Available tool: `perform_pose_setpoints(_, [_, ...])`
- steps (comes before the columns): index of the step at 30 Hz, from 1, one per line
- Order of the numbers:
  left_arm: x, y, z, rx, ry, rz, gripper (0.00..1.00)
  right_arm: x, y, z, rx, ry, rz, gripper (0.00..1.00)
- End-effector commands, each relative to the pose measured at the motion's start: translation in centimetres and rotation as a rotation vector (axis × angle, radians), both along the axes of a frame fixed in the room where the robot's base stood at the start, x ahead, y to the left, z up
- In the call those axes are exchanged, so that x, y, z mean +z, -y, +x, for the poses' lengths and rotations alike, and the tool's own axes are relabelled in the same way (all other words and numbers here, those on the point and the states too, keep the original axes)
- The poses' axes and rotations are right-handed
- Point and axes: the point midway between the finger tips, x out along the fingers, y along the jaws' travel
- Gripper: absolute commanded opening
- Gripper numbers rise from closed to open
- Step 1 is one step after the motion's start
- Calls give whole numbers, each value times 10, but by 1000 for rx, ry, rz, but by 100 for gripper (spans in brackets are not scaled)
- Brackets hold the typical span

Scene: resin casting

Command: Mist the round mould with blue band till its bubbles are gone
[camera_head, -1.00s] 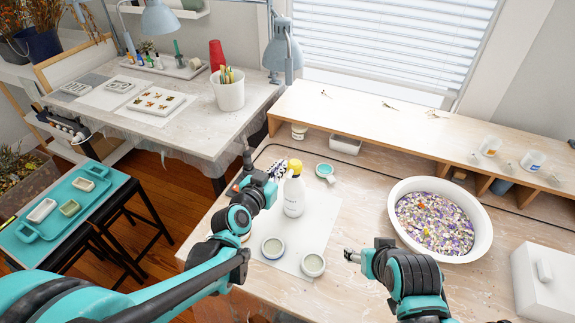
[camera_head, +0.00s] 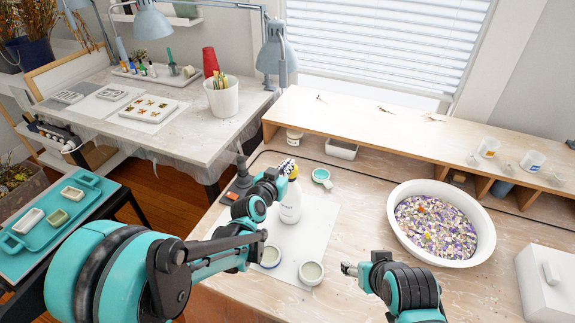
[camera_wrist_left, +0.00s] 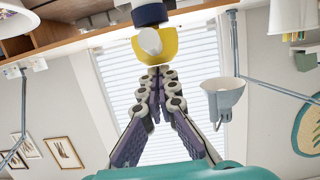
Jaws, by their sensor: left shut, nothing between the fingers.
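The white spray bottle (camera_head: 290,208) with a yellow top stands upright on a white sheet. My left gripper (camera_head: 288,166) is shut and empty at the bottle's top, overlapping the yellow part. In the left wrist view its fingertips (camera_wrist_left: 158,74) meet just below the yellow top (camera_wrist_left: 157,48); I cannot tell whether they touch it. Two round moulds stand in front of the bottle. The left mould (camera_head: 270,257) shows a bluish band, partly beside my arm; the right mould (camera_head: 311,272) looks pale. Bubbles are too small to see. My right gripper (camera_head: 348,269) is right of the moulds, its fingers unclear.
A raised wooden shelf (camera_head: 390,135) runs along the back. Bare tabletop lies between bottle and bowl.

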Motion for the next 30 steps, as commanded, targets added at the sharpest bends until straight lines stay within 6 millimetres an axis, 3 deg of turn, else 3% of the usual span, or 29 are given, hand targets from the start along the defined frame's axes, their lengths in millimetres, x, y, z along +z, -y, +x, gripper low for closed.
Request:
perform_pose_setpoints(7, [-2,0,0,0,0,0,0,-1,0,0,0,0,0,61])
perform_pose_setpoints(15, [-25,0,-1,-1,-2,1,0,-20,0,0,0,0,0,61])
perform_pose_setpoints(25, [-23,0,-1,-3,-4,3,0,-17,0,0,0,0,0,61])
perform_pose_setpoints(30, [-3,3,1,-1,-1,3,0,-2,0,0,0,0,0,61])
